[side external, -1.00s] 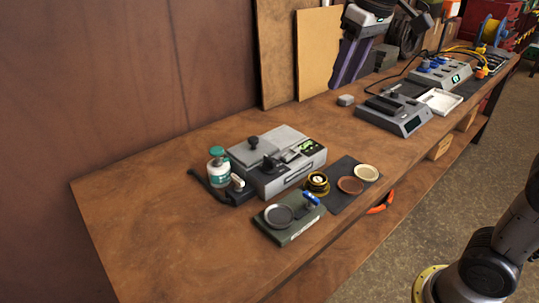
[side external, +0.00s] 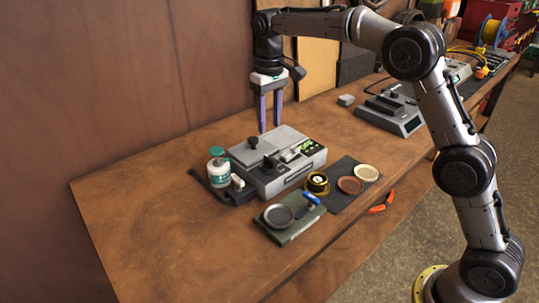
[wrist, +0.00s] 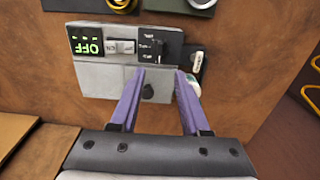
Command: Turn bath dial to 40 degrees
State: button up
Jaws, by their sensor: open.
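The grey bath unit (side external: 300,172) stands on the wooden bench, with a flat lid carrying a black knob (wrist: 147,92). Its control strip has a green display (wrist: 86,41) reading OFF, a light switch (wrist: 121,46), and a black dial (wrist: 158,47) beside small white markings too blurred to read. My gripper (side external: 270,127) is open and empty, pointing down above the back of the unit. In the wrist view, my gripper's purple fingers (wrist: 160,71) straddle the lid knob in the picture, their tips towards the dial. They appear apart from both.
A teal-capped jar (side external: 217,168) and a black power strip stand left of the unit. In front are a green-grey plate device (side external: 290,235), a brass ring piece (side external: 318,183) and a dark mat (side external: 343,205) with round dishes. The bench's left end is clear.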

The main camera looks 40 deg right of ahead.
aim_at(270, 158)
notch_tip(270, 158, down, 11)
jog(key=shift+r, duration=0.1)
dwell(0.3)
grip_shut()
